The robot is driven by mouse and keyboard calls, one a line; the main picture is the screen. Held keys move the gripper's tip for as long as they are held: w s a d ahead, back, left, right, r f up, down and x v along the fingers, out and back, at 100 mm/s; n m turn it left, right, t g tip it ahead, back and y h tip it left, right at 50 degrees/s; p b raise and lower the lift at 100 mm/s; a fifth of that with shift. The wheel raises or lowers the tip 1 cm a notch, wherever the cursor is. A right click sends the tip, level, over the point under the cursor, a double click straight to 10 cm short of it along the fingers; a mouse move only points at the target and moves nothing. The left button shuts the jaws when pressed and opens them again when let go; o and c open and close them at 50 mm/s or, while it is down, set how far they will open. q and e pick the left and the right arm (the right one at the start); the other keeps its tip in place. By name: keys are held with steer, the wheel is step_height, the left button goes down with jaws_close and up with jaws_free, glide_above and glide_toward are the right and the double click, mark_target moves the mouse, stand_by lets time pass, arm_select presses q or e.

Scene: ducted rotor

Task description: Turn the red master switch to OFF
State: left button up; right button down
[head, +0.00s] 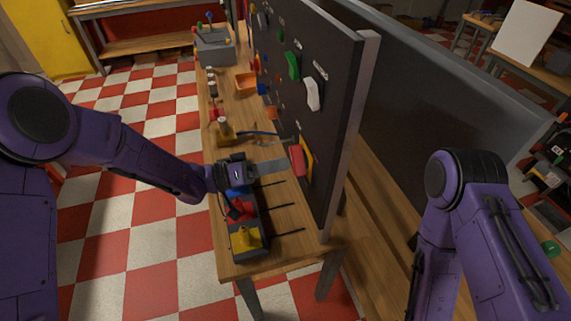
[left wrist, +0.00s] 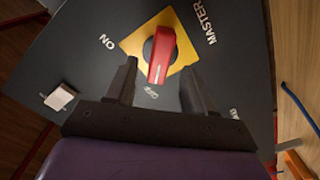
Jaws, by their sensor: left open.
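The red master switch (head: 297,160) sits on a yellow plate (head: 308,153) on the near end of the dark upright panel. In the left wrist view the switch's red handle (left wrist: 160,56) stands on the yellow plate (left wrist: 133,43), with the words ON, OFF and MASTER printed around it. The handle's white-marked end points down in that picture, toward the OFF label. My left gripper (head: 284,164) is open at the panel, its fingers on either side of the handle with visible gaps. It also shows in the left wrist view (left wrist: 160,70). My right gripper is out of view.
The dark panel (head: 335,120) stands along the wooden workbench and carries a green switch (head: 292,65) and a white switch (head: 312,94). A dark tray (head: 250,252) with coloured parts lies below my left gripper. Checkered floor is open to the left.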

arm_select(q)
steer(key=b+v, duration=0.1)
steer(key=v, duration=0.7)
steer(key=shift+b, duration=0.4)
